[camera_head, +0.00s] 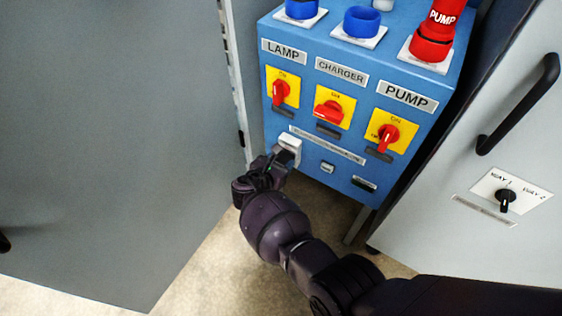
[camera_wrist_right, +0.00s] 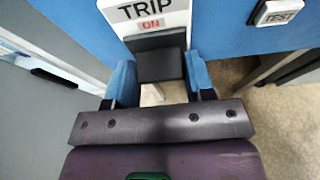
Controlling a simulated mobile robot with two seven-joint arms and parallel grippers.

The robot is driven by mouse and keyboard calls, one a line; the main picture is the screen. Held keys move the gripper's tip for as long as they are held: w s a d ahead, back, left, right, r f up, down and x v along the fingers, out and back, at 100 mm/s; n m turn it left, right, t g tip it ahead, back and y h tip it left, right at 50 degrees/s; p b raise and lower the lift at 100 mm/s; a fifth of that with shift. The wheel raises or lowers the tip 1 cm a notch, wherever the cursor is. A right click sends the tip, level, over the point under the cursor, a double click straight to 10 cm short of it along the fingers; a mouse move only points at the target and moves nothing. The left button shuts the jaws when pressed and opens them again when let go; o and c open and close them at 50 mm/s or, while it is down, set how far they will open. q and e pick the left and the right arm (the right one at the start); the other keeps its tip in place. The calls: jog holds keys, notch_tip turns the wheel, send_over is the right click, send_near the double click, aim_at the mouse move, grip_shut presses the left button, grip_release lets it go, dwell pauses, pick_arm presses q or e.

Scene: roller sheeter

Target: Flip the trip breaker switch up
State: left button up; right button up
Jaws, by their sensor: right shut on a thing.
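The trip breaker (camera_head: 290,144) is a white housing low on the left of the blue control box's front face. In the right wrist view its plate (camera_wrist_right: 150,12) reads TRIP, with a red ON mark. Its black switch (camera_wrist_right: 160,62) sits just below that mark, between the blue fingers of my right gripper (camera_wrist_right: 162,80). The right gripper is shut on the switch, one finger at each side. In the head view the right gripper (camera_head: 275,165) reaches the breaker from below, and the switch is mostly hidden. My left gripper is not in view.
The blue control box (camera_head: 330,175) carries red LAMP (camera_head: 280,93), CHARGER (camera_head: 329,112) and PUMP (camera_head: 388,137) knobs above the breaker. A TEST button (camera_wrist_right: 278,14) is to its right. A grey panel (camera_head: 110,130) stands close on the left, and a white cabinet (camera_head: 460,210) on the right.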

jog(key=shift+w+r+g+y+p, duration=0.3)
jog(key=shift+r+g+p, duration=0.25)
jog(key=shift+r, duration=0.2)
jog(key=shift+s+f+g+y+p, duration=0.1)
jog(key=shift+g+y+p, duration=0.3)
jog(key=shift+g+p, duration=0.15)
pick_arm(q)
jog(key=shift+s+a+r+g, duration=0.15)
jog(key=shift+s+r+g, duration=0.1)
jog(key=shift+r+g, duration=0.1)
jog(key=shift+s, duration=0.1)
pick_arm(e)
jog(key=shift+s+f, duration=0.1)
jog(key=shift+f, duration=0.1)
jog(key=o, duration=0.9)
